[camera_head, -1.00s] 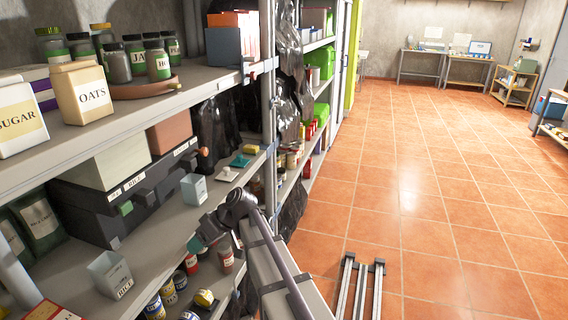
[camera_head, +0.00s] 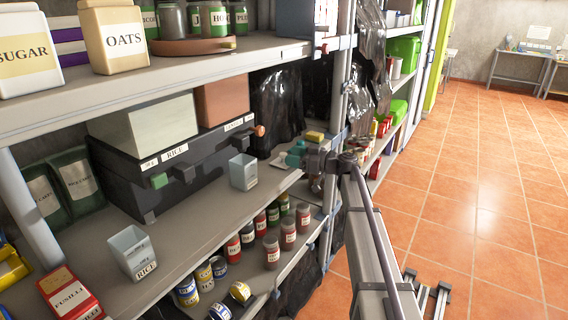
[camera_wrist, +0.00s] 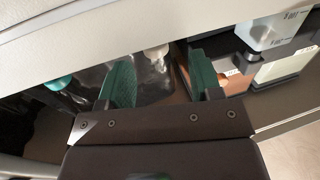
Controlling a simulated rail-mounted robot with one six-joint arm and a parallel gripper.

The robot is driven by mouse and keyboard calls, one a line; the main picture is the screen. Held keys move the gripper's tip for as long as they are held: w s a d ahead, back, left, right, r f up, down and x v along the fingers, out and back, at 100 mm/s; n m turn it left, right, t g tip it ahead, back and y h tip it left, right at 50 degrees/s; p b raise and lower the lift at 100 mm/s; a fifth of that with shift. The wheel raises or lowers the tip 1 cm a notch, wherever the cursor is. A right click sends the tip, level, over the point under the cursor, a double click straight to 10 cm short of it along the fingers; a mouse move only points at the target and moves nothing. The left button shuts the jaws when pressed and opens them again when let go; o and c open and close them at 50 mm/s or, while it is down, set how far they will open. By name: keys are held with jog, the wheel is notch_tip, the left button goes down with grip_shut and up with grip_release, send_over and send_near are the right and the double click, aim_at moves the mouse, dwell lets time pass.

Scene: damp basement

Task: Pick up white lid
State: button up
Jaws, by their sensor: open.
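The white lid (camera_head: 278,162) lies on the middle shelf, right of the small light-blue container, and is partly hidden by my gripper (camera_head: 294,157) in the head view. My gripper is just beside it, low over the shelf. In the wrist view my gripper (camera_wrist: 160,80) is open, with its two green fingers apart. A small white piece, seemingly the white lid (camera_wrist: 155,53), shows ahead between them, with nothing held. A teal thing, seemingly the teal lid (camera_wrist: 58,84), shows left of the fingers.
A light-blue container (camera_head: 243,172) and a black box (camera_head: 170,172) stand left of my gripper. A yellow item (camera_head: 315,136) lies behind it. The upper shelf (camera_head: 200,62) runs above. Jars and cans stand on the shelf below.

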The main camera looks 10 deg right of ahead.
aim_at(278, 160)
jog(key=x, duration=0.6)
jog(key=shift+w, duration=0.3)
jog(key=shift+c, duration=0.3)
jog(key=c, duration=0.9)
